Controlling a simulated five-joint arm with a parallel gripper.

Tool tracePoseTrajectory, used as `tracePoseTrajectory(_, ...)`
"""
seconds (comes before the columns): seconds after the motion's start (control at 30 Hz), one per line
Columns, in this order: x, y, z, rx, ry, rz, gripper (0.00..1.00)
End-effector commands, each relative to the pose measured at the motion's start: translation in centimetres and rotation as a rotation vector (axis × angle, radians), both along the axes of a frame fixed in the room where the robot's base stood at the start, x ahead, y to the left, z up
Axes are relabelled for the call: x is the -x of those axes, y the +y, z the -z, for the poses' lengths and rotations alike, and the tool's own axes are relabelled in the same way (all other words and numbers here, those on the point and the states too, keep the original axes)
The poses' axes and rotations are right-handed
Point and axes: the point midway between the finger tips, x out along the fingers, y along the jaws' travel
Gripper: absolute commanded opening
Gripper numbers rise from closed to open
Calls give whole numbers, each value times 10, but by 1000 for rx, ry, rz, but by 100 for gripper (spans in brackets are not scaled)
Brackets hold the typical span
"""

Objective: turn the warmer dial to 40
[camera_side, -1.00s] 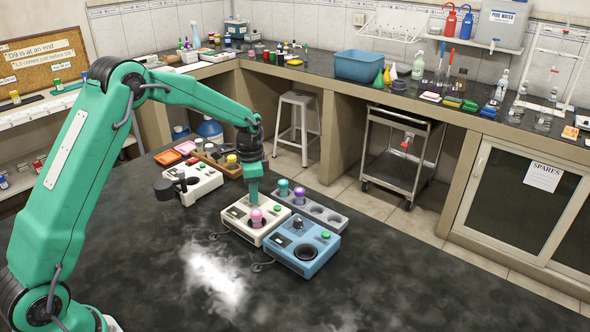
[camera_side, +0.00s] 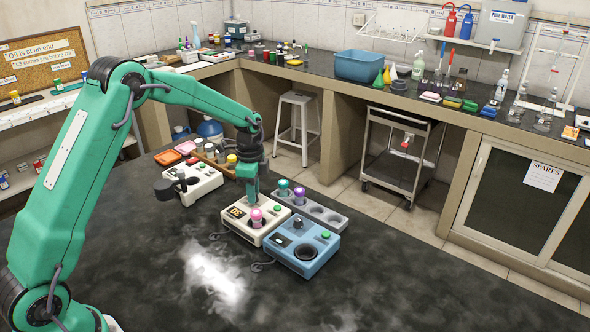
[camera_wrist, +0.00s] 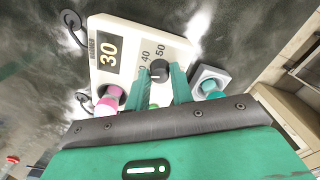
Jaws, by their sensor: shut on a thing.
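The cream warmer (camera_side: 272,231) stands on the black bench in the side view. In the wrist view, the warmer (camera_wrist: 128,28) has a lit display (camera_wrist: 108,50) reading 30. Its dark dial (camera_wrist: 159,71) has printed numbers around it, 40 and 50 among them. My gripper (camera_wrist: 161,78) is shut on the dial, with one teal finger on each side of it. In the side view my gripper (camera_side: 251,203) points down onto the warmer and hides the dial. A pink-capped vial (camera_side: 256,216) sits in the warmer's well, close beside my fingers; it also shows in the wrist view (camera_wrist: 110,97).
A blue device (camera_side: 316,262) with its own knob stands right of the warmer. A grey rack (camera_side: 333,217) behind holds teal-capped (camera_side: 283,186) and purple-capped (camera_side: 299,193) vials. A white device (camera_side: 203,188) stands to the left. The front bench is clear.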

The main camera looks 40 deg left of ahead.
Motion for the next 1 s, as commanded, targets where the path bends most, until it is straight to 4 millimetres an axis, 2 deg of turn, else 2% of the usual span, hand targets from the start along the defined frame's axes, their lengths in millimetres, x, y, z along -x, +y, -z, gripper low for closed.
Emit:
tracePoseTrajectory(0.37,0,-1,0,0,0,46,10)
tracePoseTrajectory(1.0,0,-1,0,0,0,519,10)
